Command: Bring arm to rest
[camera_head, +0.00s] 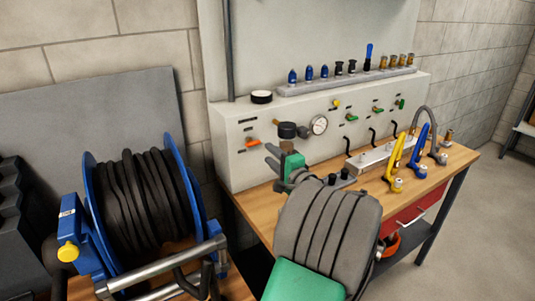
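My arm, with a grey ribbed section and a green section, rises from the bottom centre over the front edge of the wooden bench. Beyond it, my gripper (272,164) seems to be the grey prongs beside a small green block, in front of the light grey panel. The prongs are small and partly overlapped, so I cannot tell whether they are open or shut. I see nothing clearly held between them.
The wooden bench (428,177) carries a blue and a yellow hooked tool (396,160) at right. The panel (235,165) has a gauge (319,124) and knobs. A blue reel (91,185) with black hose stands at left. Floor is clear at right.

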